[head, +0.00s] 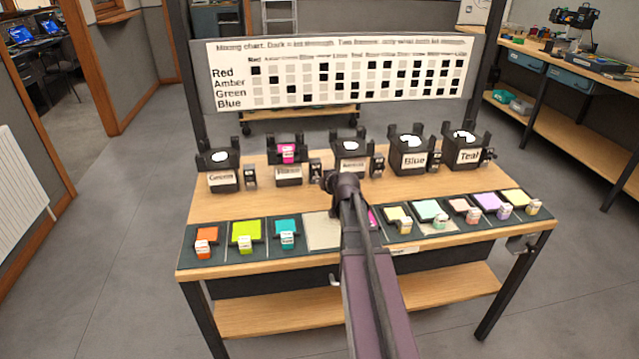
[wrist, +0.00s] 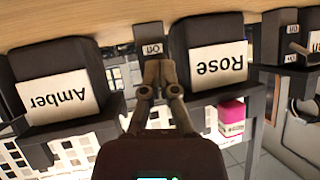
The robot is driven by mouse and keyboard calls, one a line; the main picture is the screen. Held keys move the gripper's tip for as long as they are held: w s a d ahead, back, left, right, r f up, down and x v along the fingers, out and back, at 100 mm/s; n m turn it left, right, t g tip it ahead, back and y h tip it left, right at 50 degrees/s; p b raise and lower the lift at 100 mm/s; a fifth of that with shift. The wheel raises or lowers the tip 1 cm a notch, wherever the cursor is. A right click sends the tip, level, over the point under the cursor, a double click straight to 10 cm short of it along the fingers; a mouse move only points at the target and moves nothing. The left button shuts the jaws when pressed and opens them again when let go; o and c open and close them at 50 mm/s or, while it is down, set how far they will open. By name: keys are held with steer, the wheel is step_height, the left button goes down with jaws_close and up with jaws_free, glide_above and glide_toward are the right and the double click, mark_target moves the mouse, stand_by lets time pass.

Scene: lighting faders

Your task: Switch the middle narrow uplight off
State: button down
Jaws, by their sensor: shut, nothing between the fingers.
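The Rose uplight (wrist: 218,70) is a black box with a white label, seen upside down in the wrist view. It is second from the left in the head view (head: 288,171), a pink block in its top, among the three narrower uplights. A small switch box (wrist: 151,49) with a white "Off" tag stands between the Rose and Amber uplights (wrist: 58,90). My gripper (wrist: 160,72) is shut and empty, its fingertips in front of this switch box. They overlap its edge and hide part of it. I cannot tell whether they touch it. My arm hides the gripper in the head view.
Another switch box (wrist: 290,57) stands beyond Rose in the wrist view. The Blue (head: 413,158) and Teal (head: 466,153) uplights stand to the right. Coloured filters on dark mats line the table's front edge. A mixing chart (head: 340,75) stands behind the uplights.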

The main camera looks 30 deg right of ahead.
steer(key=shift+r, duration=0.1)
steer(key=shift+r+p, duration=0.65)
steer(key=shift+p, duration=0.05)
steer(key=shift+s, duration=0.1)
steer(key=shift+s+a+r, duration=0.1)
steer(key=shift+s+r, duration=0.15)
steer(key=shift+s, duration=0.15)
steer(key=f+p+v, duration=0.1)
steer(key=p+v, duration=0.4)
steer(key=v, duration=0.8)
steer(key=shift+s+p, duration=0.3)
steer(key=shift+p, duration=0.05)
steer(key=shift+f, duration=0.2)
